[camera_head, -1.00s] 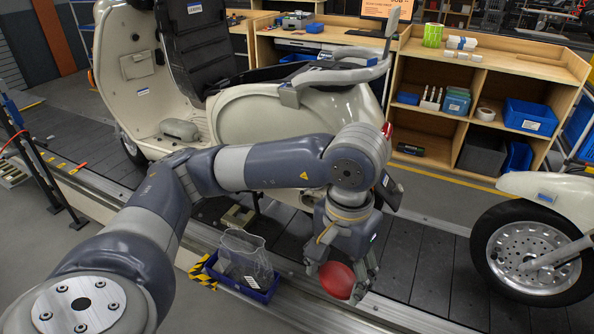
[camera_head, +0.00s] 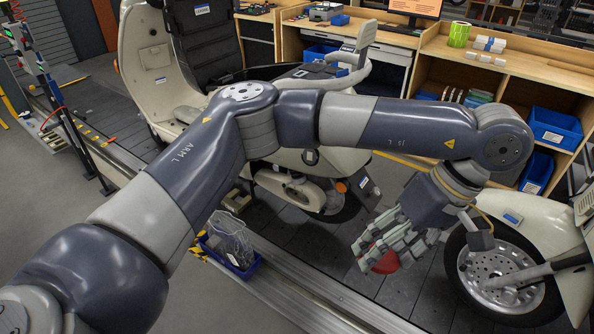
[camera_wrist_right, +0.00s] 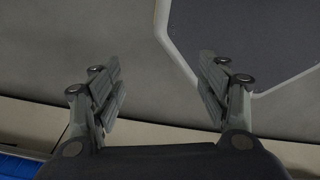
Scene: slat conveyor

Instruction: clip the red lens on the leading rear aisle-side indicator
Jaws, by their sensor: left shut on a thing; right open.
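My left gripper (camera_head: 382,244) is shut on the red lens (camera_head: 386,264), which shows as a red dome under its fingers. It holds the lens above the dark conveyor slats, between the two scooters. The cream scooter (camera_head: 283,190) on the left has its rear end behind my left forearm, which hides much of its tail and rear lamps. A small orange round part (camera_head: 341,187) shows low at its rear, by the wheel. I cannot tell whether it is the indicator. My right gripper (camera_wrist_right: 158,85) is open and empty in the right wrist view, before a pale surface.
A second scooter's front wheel (camera_head: 505,272) stands close to the right of my left gripper. A blue bin (camera_head: 243,268) with a clear bag (camera_head: 230,238) sits at the conveyor's near edge. A wooden shelf unit (camera_head: 520,72) with blue bins stands behind.

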